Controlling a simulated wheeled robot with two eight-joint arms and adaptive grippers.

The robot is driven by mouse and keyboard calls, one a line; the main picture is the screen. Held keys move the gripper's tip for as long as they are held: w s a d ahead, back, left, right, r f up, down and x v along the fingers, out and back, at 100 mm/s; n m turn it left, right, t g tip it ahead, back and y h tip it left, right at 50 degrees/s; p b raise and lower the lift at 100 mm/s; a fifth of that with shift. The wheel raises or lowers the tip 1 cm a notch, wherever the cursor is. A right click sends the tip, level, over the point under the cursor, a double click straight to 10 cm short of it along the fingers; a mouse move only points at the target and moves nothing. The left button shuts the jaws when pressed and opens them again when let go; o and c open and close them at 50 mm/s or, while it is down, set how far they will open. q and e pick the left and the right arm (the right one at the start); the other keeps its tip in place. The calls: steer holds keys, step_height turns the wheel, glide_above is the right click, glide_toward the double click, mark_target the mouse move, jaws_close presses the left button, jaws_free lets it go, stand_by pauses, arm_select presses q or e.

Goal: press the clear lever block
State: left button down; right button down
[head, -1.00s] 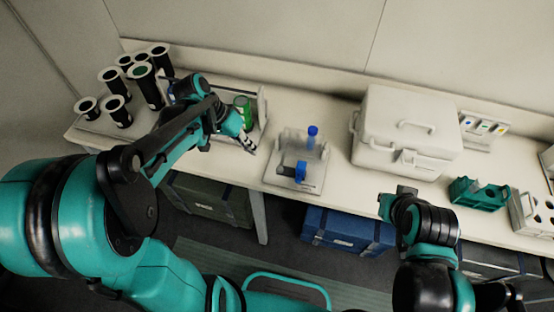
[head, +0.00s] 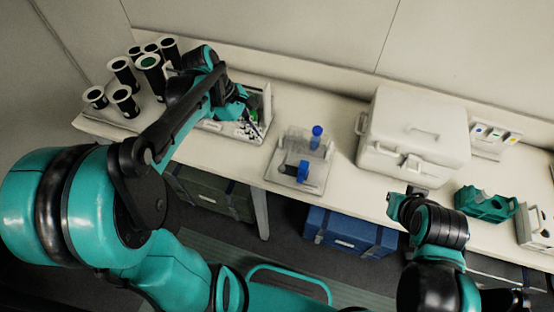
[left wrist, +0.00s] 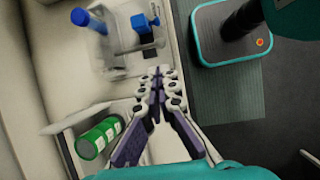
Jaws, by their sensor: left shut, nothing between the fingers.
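The clear lever block (head: 289,148) stands on a pale base plate on the bench, with one blue part upright at its back and another blue part at its front.
A green bottle (left wrist: 99,138) is beside my left gripper. Several black tubes with white rims (head: 121,70) stand at the back left. A big white cooler box (head: 413,130) is right of the block, with a teal rack (head: 487,205) farther right. Bench in front of the block is narrow.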

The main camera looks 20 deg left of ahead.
mark_target(280, 166)
arm_select(q)
steer(key=b+x, duration=0.3)
steer(key=x, duration=1.1)
steer(key=f+t+b, duration=0.1)
steer(key=f+b, duration=0.1)
steer(key=s+f+t+b, duration=0.1)
steer(key=f+b, duration=0.1)
steer(key=shift+s+f+m, duration=0.15)
steer(key=shift+f+m, duration=0.05)
steer(key=shift+m, duration=0.1)
steer(key=shift+f+b, duration=0.55)
steer(key=shift+b, duration=0.15)
steer(key=shift+s+a, duration=0.1)
steer(key=shift+r, duration=0.1)
